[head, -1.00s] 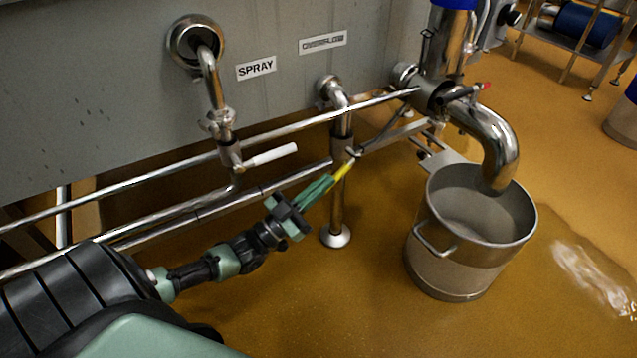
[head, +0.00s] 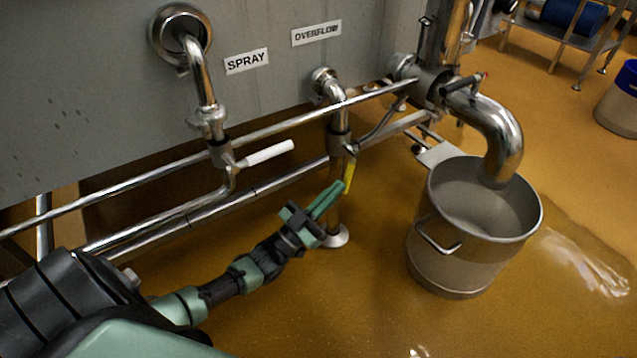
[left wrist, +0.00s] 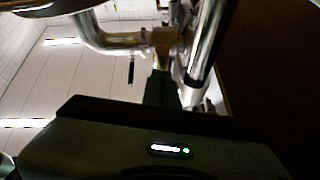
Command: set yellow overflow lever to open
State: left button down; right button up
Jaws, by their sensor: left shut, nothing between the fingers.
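The yellow overflow lever (head: 350,174) hangs steeply downward from the valve on the overflow pipe (head: 339,122), under the OVERFLOW label (head: 316,33). My left gripper (head: 341,187) is shut and empty. Its green fingertips are at the lower left side of the lever, touching it or very close; I cannot tell which. My right gripper is not in view.
Horizontal steel pipes run along the grey tank (head: 90,90). A steel bucket (head: 440,262) stands on the floor at right under a bent outlet pipe (head: 499,130).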

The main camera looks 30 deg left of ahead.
pick_arm(q)
jog(key=shift+w+d+f+b, duration=0.2)
jog(key=shift+w+f, duration=0.1)
jog(key=shift+w, duration=0.3)
jog(key=shift+w+d+f+b, duration=0.1)
jog(key=shift+w+d+f, duration=0.15)
jog(key=shift+w, duration=0.5)
